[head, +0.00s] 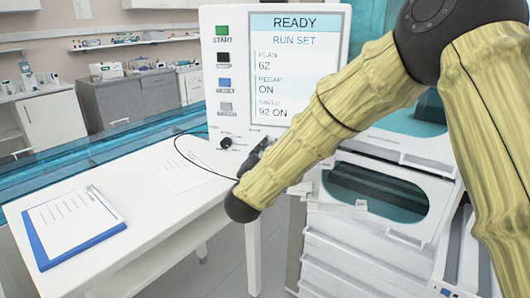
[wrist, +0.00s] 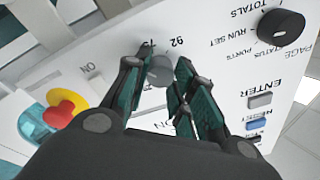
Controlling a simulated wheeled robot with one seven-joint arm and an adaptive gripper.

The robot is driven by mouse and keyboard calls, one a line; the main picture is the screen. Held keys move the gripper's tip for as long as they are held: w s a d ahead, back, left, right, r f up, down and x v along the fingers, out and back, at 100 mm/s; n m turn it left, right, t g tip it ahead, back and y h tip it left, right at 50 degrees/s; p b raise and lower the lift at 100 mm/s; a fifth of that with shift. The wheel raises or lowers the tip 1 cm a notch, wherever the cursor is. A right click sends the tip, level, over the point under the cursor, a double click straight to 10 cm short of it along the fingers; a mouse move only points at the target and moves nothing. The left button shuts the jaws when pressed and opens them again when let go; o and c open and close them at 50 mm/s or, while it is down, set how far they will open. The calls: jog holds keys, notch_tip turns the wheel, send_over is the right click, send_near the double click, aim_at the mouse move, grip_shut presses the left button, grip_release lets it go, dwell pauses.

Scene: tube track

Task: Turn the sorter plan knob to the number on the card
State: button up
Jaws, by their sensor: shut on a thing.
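In the wrist view a small grey round knob (wrist: 160,70) on the white panel sits between my gripper's fingertips (wrist: 162,76). The gripper is shut on it. Upside-down numbers 92 and what looks like 75 show beside it; other numbers are hidden. In the head view the white sorter panel's screen (head: 293,66) reads READY, RUN SET, PLAN 62, RECAP ON, SAVED 92 ON. My gripper (head: 262,147) is at the panel's lower right there, mostly behind my arm, which hides the knob. I cannot make out a card with a readable number.
A black page knob (wrist: 281,26) and the ENTER button (wrist: 260,100) are on the same panel. A red-and-yellow button (wrist: 65,108) is on the other side. A clipboard (head: 75,226) and a pale sheet (head: 183,172) lie on the white table (head: 150,222).

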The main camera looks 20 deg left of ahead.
jog(key=shift+f+n, duration=0.1)
jog(key=shift+n, duration=0.5)
jog(key=o, duration=1.1)
jog(key=shift+c, duration=0.2)
jog(key=shift+s, duration=0.1)
jog(key=s+d+f, duration=0.1)
jog(key=s, duration=1)
jog(key=shift+s, duration=0.4)
jog(key=shift+d+f, duration=0.1)
